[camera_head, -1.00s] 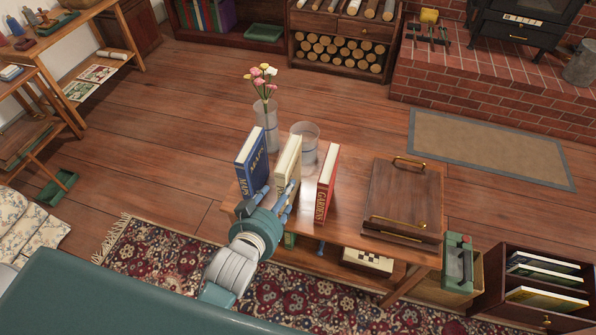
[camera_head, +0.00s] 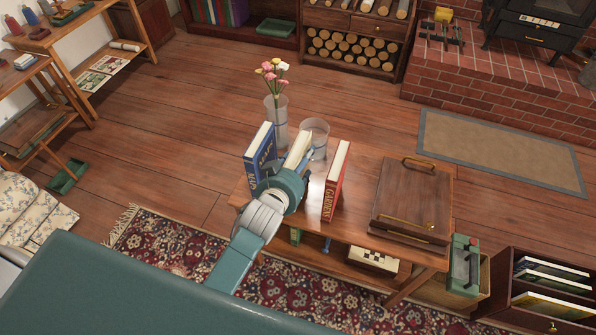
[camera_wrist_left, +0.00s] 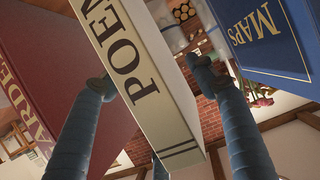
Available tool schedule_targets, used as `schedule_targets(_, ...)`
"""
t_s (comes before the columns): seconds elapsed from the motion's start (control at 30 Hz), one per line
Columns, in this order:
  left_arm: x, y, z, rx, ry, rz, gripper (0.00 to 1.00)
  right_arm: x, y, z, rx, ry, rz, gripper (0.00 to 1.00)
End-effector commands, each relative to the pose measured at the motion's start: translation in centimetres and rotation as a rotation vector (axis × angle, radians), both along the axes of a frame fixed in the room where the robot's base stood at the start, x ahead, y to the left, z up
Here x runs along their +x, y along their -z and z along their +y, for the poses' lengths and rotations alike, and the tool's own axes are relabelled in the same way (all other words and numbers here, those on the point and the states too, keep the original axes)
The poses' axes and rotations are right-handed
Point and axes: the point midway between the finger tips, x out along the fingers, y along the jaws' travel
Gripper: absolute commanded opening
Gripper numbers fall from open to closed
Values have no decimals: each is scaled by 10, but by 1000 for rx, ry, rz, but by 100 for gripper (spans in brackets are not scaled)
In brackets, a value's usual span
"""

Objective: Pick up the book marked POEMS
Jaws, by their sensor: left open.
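The cream book marked POEMS (camera_head: 299,146) stands upright on the low wooden table (camera_head: 360,165), between the blue MAPS book and the red GARDENS book. In the head view my left gripper (camera_head: 290,176) hides most of its spine. In the left wrist view the POEMS book (camera_wrist_left: 143,85) runs between the two fingers of my left gripper (camera_wrist_left: 150,80). The fingers are open, one on each side of the book; I cannot tell whether either touches it. My right gripper is not in view.
The MAPS book (camera_head: 260,157) and the GARDENS book (camera_head: 336,181) stand close on either side. Behind are a glass vase with flowers (camera_head: 277,118) and an empty glass (camera_head: 314,140). A wooden case (camera_head: 405,201) lies at the table's right.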

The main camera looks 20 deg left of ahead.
Motion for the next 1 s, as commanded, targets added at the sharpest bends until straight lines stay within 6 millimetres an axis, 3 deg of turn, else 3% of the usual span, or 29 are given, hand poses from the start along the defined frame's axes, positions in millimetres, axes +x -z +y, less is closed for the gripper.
schedule_targets(0.27,3,1,0,-1,0,-1,57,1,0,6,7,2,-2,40)
schedule_targets(0.5,3,1,0,-1,0,-1,10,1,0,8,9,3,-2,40)
schedule_targets(0.57,3,1,0,-1,0,-1,0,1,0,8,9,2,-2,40)
schedule_targets(1.0,4,-6,-1,-1,1,-8,0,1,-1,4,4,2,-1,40)
